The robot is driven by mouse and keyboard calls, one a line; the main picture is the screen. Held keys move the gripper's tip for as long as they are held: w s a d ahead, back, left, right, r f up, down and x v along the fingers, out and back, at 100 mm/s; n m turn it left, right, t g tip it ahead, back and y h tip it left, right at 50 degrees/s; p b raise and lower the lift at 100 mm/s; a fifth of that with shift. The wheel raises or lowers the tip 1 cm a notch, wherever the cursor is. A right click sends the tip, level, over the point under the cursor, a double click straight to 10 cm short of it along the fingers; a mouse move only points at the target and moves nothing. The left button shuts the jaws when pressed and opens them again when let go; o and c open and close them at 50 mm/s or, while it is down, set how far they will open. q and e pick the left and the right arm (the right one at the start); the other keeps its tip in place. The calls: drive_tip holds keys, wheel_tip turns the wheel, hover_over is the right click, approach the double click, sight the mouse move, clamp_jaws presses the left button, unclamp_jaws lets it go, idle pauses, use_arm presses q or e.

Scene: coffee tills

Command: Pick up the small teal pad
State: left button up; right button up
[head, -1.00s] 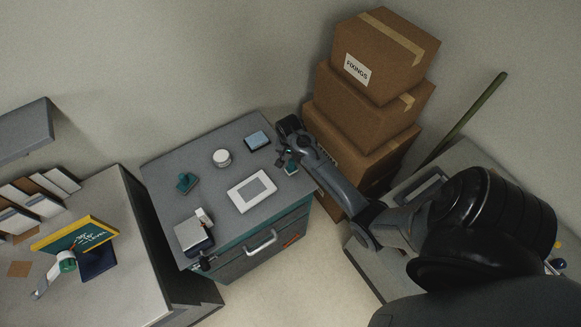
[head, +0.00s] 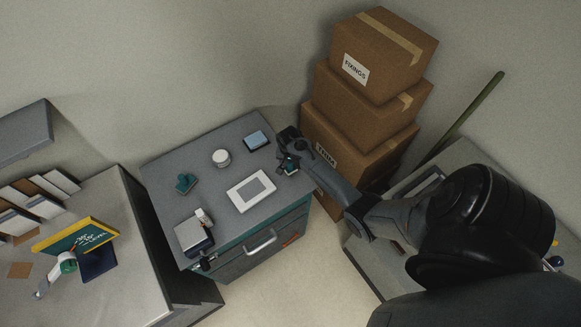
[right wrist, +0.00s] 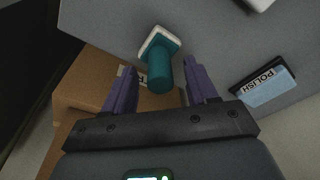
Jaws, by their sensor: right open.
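The small teal pad (right wrist: 160,65), a teal handle on a pale square base, lies between the spread purple fingers of my right gripper (right wrist: 162,70) in the right wrist view. The gripper is open, and I see no clear contact. In the head view my right gripper (head: 287,162) is over the right edge of the grey cabinet top (head: 225,155), largely covering the pad. A larger teal object (head: 185,183) stands at the left of the top. My left gripper is not in view.
The cabinet top also bears a blue-labelled POLISH block (head: 257,141), a white round tub (head: 221,158), a white framed panel (head: 251,191) and a grey-white box (head: 193,236). Stacked cartons (head: 360,140) stand close beside my right arm.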

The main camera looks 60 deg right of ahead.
clamp_jaws()
drive_tip(key=shift+r, duration=0.1)
wheel_tip(320, 180, up, 10)
idle(0.8)
drive_tip(key=c, duration=0.7)
unclamp_jaws()
drive_tip(key=c, duration=0.3)
